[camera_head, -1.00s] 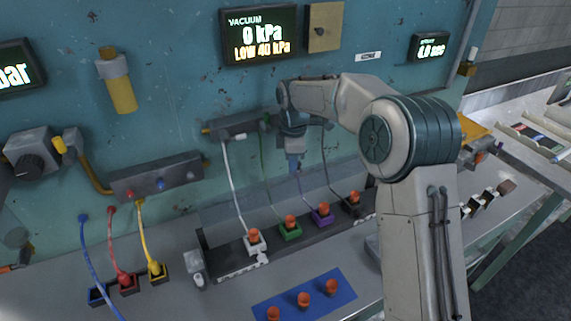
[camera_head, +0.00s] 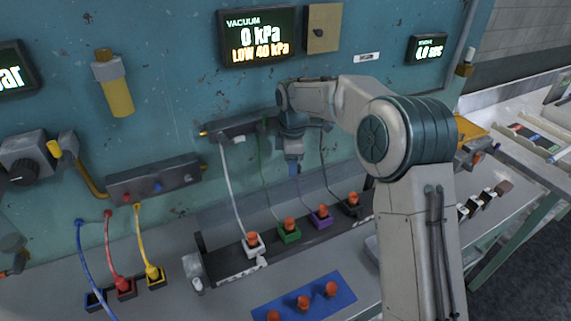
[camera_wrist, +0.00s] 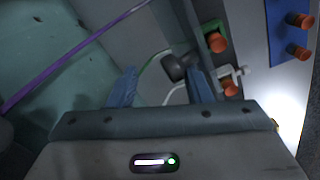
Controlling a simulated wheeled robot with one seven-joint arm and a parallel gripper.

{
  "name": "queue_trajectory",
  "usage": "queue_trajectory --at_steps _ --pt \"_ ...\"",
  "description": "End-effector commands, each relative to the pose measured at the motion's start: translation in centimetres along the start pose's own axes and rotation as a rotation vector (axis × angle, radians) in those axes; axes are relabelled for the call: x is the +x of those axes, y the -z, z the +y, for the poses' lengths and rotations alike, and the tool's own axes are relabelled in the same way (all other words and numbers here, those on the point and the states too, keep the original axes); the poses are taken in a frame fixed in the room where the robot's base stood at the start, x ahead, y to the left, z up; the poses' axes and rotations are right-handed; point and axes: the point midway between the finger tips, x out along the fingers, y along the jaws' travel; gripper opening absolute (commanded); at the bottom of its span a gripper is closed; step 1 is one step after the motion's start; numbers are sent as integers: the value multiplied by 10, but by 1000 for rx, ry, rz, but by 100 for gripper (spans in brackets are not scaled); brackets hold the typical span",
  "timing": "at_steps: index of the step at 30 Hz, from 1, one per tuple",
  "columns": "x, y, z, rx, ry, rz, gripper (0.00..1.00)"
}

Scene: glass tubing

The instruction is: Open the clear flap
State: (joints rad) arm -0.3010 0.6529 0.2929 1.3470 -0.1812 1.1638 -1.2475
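The clear flap is hard to make out; a faint see-through pane (camera_head: 235,205) seems to stand behind the row of sockets in the head view, its edges unclear. My gripper (camera_head: 293,167) points down above and behind that row. In the wrist view my gripper (camera_wrist: 161,88) has its two blue fingers apart, with nothing clearly held. A dark rounded knob (camera_wrist: 175,66) shows near the right finger, beyond the fingertips; I cannot tell whether it belongs to the flap or touches the finger. Green and white tubes pass behind the finger gap.
White (camera_head: 252,246), green (camera_head: 289,232), purple (camera_head: 321,217) and black (camera_head: 352,206) sockets with orange caps stand in a row, tubes rising to a wall manifold (camera_head: 225,131). A blue mat (camera_head: 275,308) with orange caps lies in front. A purple tube (camera_wrist: 70,60) crosses the wrist view.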

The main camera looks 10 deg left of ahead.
Motion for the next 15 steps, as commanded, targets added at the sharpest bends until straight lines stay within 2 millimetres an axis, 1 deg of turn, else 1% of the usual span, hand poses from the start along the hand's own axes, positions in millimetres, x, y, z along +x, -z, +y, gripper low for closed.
queue_trajectory --at_steps 1,5,8,11,15 --pt "3 -10 0 7 9 -17 47" --pt "2 -10 0 6 8 -17 47" --pt "-4 -11 0 8 7 -17 47" --pt "-20 -10 2 11 0 -17 47" --pt "-54 -8 3 12 -9 -14 47"
